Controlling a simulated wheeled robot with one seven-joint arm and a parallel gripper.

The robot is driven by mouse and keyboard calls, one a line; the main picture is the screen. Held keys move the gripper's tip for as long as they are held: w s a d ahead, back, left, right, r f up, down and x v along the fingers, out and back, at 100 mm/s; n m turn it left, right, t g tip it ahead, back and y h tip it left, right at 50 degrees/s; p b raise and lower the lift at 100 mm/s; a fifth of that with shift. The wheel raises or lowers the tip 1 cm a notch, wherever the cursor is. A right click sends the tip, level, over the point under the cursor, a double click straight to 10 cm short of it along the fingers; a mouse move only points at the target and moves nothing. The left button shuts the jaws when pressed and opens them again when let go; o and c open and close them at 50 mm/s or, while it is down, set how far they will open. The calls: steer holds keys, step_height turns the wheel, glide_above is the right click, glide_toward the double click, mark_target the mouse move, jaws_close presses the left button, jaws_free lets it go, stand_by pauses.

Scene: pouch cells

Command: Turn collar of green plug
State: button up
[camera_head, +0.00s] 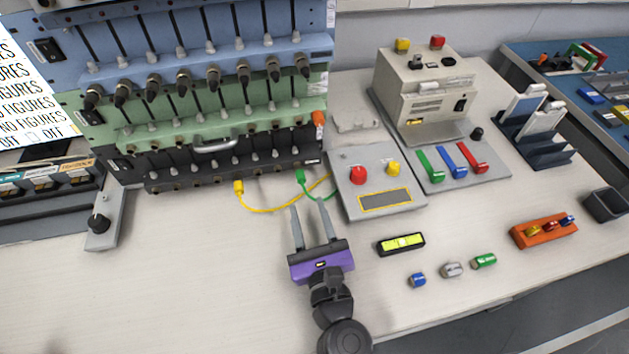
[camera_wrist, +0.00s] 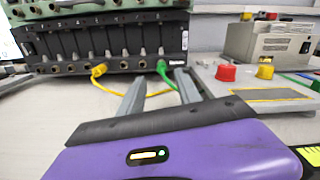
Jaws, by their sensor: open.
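The green plug (camera_head: 300,176) is at the lower right of the black rack, with a green cable running from it toward the grey control box. It also shows in the wrist view (camera_wrist: 162,67), against the front of the rack, just beyond my fingers. My gripper (camera_head: 312,208) is purple with two grey fingers, open and empty, low over the table in front of the plug. In the wrist view my gripper (camera_wrist: 160,88) points at the rack, its fingertips short of the plug. The collar is too small to make out clearly.
A yellow plug (camera_head: 239,187) with a yellow cable sits left of the green one. The grey control box (camera_head: 400,207) with red and yellow buttons stands close on the right. A level (camera_head: 401,244) and small cylinders lie right of my gripper. The table's left front is clear.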

mark_target(300, 175)
steer(key=shift+d+f+m, duration=0.15)
steer(key=shift+f+m, duration=0.15)
steer(key=shift+m, duration=0.7)
steer(key=shift+x, duration=3.9)
jaws_close()
